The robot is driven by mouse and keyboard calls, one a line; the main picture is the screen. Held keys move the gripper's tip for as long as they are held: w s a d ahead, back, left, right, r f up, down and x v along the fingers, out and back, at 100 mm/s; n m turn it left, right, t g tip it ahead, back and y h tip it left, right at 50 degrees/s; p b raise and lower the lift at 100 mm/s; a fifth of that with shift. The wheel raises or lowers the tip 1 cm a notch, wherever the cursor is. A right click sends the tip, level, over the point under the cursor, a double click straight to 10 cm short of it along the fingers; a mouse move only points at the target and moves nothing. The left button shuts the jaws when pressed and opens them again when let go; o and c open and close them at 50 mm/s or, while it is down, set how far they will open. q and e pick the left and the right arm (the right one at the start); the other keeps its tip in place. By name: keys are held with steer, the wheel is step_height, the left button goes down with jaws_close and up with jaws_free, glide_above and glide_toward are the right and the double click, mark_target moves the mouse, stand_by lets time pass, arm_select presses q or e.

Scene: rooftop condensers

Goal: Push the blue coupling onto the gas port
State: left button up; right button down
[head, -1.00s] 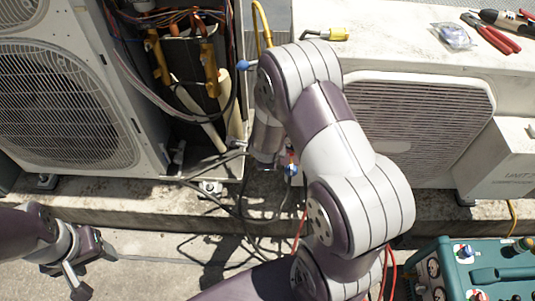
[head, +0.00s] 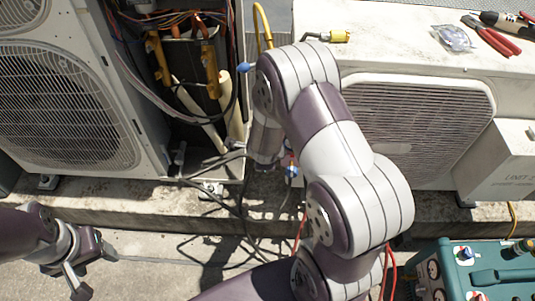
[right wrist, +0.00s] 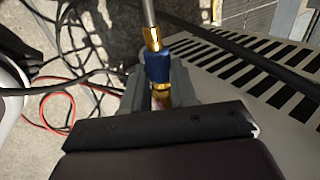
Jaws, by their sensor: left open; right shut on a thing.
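The blue coupling (right wrist: 157,67) has a brass collar and shows in the right wrist view. My right gripper (right wrist: 163,88) is shut on it. A brass fitting (right wrist: 152,38) and a grey rod or pipe (right wrist: 148,12) line up with the coupling's far end. I cannot tell whether this fitting is the gas port or part of the coupling. My left gripper (head: 76,272) is open and empty at the lower left, above the concrete floor.
The opened condenser (head: 205,85) at left shows pipes and wires. A blue-tipped part (head: 243,67) sticks out at its right edge. Black cables hang below. A second unit (head: 415,125) stands at right, with pliers (head: 490,37) on top. A teal manifold case (head: 475,275) is at lower right.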

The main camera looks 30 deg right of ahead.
steer(key=shift+w+a+p, duration=0.6)
steer(key=shift+a+p, duration=0.1)
steer(key=shift+a, duration=0.25)
steer(key=shift+w+a+p, duration=0.55)
steer(key=shift+a+p, duration=0.1)
steer(key=shift+a, duration=0.3)
steer(key=c, duration=1.5)
jaws_free()
jaws_close()
steer(key=s+d+b, duration=0.2)
steer(key=d+b, duration=0.1)
steer(key=shift+s+d+f, duration=0.1)
steer(key=shift+d+f, duration=0.05)
steer(key=shift+d, duration=0.15)
steer(key=shift+s+d, duration=0.1)
steer(key=shift+d, duration=0.1)
steer(key=shift+r, duration=0.2)
